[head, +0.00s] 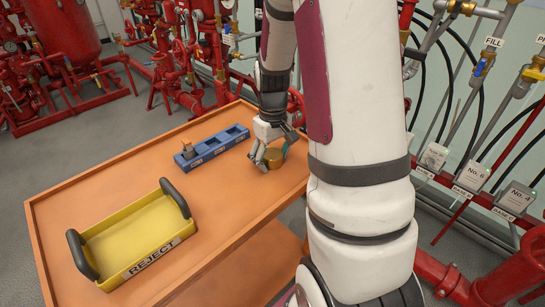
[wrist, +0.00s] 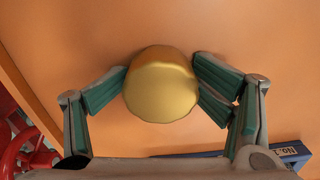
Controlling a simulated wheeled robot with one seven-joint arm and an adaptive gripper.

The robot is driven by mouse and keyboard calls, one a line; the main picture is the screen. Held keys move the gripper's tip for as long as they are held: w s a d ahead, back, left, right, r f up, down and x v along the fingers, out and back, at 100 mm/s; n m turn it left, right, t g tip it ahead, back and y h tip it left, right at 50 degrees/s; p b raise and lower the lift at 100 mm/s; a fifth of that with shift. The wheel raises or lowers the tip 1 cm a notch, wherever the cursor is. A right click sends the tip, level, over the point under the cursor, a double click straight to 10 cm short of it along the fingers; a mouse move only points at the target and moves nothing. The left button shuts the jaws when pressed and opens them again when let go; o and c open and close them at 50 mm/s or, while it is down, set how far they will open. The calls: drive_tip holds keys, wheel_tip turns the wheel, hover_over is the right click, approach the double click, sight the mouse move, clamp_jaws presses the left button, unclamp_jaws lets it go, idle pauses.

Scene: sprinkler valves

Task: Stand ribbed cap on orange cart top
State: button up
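A brass-gold round cap (head: 273,158) is at the right part of the orange cart top (head: 130,165), near its far right edge. In the wrist view the cap (wrist: 160,84) shows a smooth round face; I cannot make out ribs. My gripper (head: 266,150) reaches down around it. In the wrist view the gripper's green-padded fingers (wrist: 160,82) press against the cap's left and right sides. The cap is at or very close to the cart surface; I cannot tell whether it touches.
A blue labelled block with slots (head: 212,146) lies just left of my gripper, holding a small part (head: 188,151). A yellow REJECT tray (head: 135,240) with black handles stands at the front left. Red pipes and valves surround the cart. Bare cart top lies between tray and block.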

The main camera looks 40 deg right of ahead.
sight(272, 153)
drive_tip(key=shift+s, duration=0.1)
wheel_tip(272, 153, up, 13)
drive_tip(key=p, duration=0.3)
drive_tip(key=s+a+r+t, duration=0.1)
drive_tip(key=s+a+r, duration=0.8)
drive_tip(key=a, duration=0.4)
drive_tip(key=s+a+n+t, duration=0.1)
drive_tip(key=s+a, duration=0.6)
drive_tip(key=s, duration=0.6)
drive_tip(key=shift+s, duration=0.15)
wheel_tip(272, 153, up, 12)
drive_tip(key=t+p, duration=0.2)
drive_tip(key=p, duration=0.8)
drive_tip(key=shift+d+f, duration=0.15)
drive_tip(key=shift+f, duration=0.05)
